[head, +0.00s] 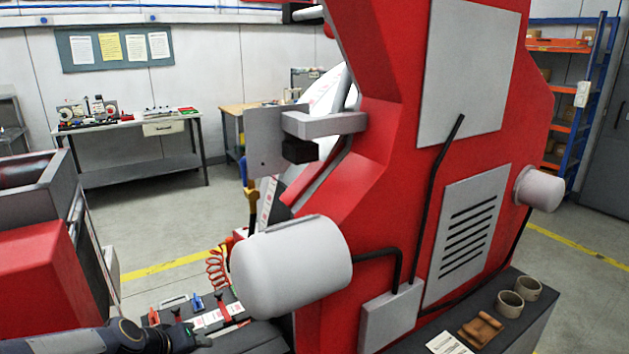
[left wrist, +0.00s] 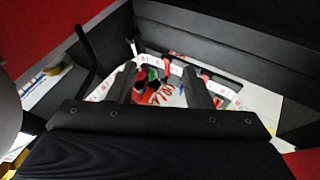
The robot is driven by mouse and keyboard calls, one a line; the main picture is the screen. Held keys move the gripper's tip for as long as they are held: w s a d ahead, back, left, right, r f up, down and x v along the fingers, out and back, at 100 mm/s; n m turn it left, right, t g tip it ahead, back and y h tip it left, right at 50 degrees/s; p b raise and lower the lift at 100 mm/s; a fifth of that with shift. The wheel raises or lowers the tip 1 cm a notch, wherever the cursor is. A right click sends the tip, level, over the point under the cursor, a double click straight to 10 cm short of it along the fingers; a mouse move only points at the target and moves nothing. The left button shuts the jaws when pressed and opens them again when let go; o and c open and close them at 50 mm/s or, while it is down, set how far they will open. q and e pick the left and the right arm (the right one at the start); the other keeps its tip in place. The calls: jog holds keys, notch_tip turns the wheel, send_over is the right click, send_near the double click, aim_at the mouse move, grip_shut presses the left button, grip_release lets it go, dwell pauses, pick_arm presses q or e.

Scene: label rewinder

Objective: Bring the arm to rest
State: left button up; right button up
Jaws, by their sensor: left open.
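My left arm (head: 75,338) enters at the bottom left of the head view. My left gripper (head: 200,338) is low beside the dark tray (head: 240,340) in front of the red machine. In the left wrist view my left gripper (left wrist: 162,86) shows two dark fingers spread apart with nothing held between them. Beyond the fingers are white label strips with red print (left wrist: 225,92) and small red and green items, partly hidden by the fingers. My right gripper is not in view.
The large red label rewinder (head: 400,190), with a white cylinder (head: 290,268), fills the middle. A red machine (head: 40,270) stands at the left. Cardboard cores (head: 510,303) stand on a dark surface at the lower right. A workbench (head: 140,125) is at the back; open floor lies before it.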

pick_arm(q)
jog(key=s+d+r+m+g, duration=0.1)
jog(key=s+d+r+m, duration=0.1)
jog(key=s, duration=1)
jog(key=s+d+r+m+h, duration=0.1)
jog(key=s+d+r+m, duration=0.1)
jog(key=s, duration=1)
jog(key=shift+d+r+g, duration=0.15)
jog(key=shift+r+g, duration=0.25)
jog(key=shift+r, duration=0.45)
